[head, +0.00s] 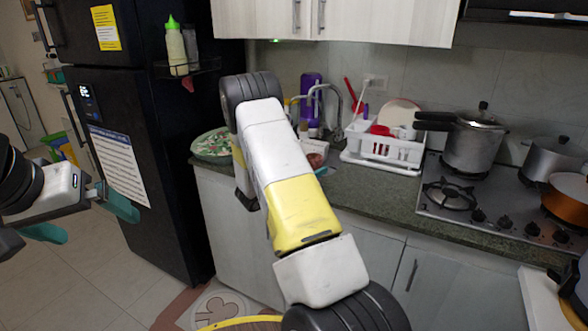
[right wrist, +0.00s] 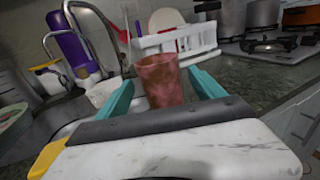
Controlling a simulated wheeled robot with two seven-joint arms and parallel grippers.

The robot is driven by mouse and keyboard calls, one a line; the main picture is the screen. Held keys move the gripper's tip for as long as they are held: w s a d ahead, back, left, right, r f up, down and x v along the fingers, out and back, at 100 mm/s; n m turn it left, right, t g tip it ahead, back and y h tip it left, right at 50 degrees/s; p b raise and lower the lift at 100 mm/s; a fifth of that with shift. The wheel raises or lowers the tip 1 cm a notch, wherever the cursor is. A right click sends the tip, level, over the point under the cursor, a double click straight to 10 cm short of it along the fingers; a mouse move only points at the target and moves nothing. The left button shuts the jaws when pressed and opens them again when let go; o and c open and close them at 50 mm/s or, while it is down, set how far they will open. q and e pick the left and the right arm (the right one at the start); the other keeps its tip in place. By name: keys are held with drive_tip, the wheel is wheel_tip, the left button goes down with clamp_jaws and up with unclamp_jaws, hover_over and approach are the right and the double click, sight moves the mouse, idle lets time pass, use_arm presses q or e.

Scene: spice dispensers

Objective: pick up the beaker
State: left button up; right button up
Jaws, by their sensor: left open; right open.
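The beaker (right wrist: 160,82) is a reddish-brown, mottled cup standing upright on the counter in the right wrist view. My right gripper (right wrist: 162,92) is open, with one teal finger on each side of the beaker. Whether the fingers touch it cannot be told. In the head view the reddish beaker (head: 315,152) shows partly beside my right arm, which hides most of that gripper. My left gripper (head: 88,220) is open and empty at the far left, in front of the dark fridge.
A white dish rack (head: 385,150) with dishes stands behind the beaker. A sink tap (head: 328,98) and a purple bottle (head: 311,98) are close by. A pressure cooker (head: 472,145) stands on the stove (head: 500,205) to the right. The counter (head: 385,190) before the rack is clear.

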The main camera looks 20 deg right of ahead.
drive_tip(key=x, duration=0.4)
drive_tip(key=shift+w+d+r, duration=0.1)
drive_tip(key=shift+d+r, duration=0.1)
drive_tip(key=shift+d, duration=0.15)
drive_tip(key=c, duration=1.5)
